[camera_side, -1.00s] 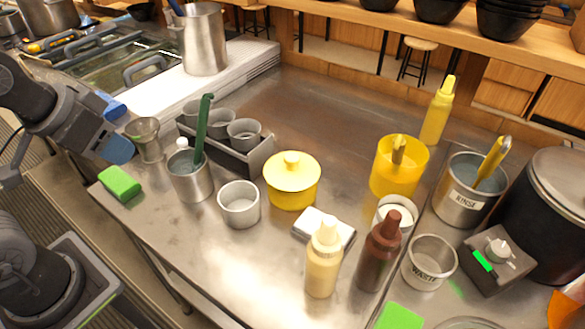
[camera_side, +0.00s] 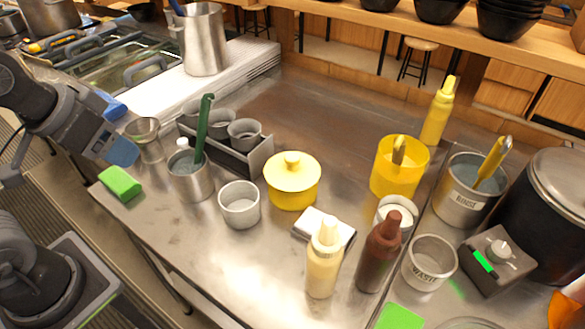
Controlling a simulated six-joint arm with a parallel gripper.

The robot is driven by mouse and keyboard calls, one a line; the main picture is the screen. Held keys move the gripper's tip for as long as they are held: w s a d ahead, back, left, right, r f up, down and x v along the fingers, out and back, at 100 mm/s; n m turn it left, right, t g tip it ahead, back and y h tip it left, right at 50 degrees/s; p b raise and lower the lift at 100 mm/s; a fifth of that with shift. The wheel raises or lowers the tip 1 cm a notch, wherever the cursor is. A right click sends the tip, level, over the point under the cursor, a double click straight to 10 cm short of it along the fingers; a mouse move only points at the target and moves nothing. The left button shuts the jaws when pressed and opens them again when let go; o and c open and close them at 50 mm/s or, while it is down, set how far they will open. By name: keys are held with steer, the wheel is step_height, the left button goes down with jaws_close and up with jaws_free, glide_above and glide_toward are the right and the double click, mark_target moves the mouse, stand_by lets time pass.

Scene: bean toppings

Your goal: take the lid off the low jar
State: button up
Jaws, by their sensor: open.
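The low jar (camera_side: 291,194) is a squat yellow pot in the middle of the steel counter. Its yellow lid (camera_side: 306,172) sits on top, with a round knob at the centre. My gripper (camera_side: 124,152) is at the left, with blue fingertips, above the counter's left edge near the green sponge. It is well apart from the jar, open, and nothing shows between its fingers.
A grey cup (camera_side: 239,212) and a metal pot with a green-handled tool (camera_side: 190,183) stand between my gripper and the jar. A rack of grey cups (camera_side: 264,155) is behind. Squeeze bottles (camera_side: 323,275) stand in front. A green sponge (camera_side: 120,184) lies at the left.

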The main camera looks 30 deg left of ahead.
steer(key=shift+r, duration=0.1)
steer(key=w+d+r+n+g, duration=0.2)
steer(key=w+r+n, duration=0.2)
steer(key=w, duration=0.3)
steer(key=n+g, duration=0.4)
steer(key=n, duration=0.9)
glide_above(293, 157)
step_height(293, 157, down, 7)
step_height(293, 157, down, 13)
steer(key=shift+r, duration=0.1)
steer(key=c, duration=1)
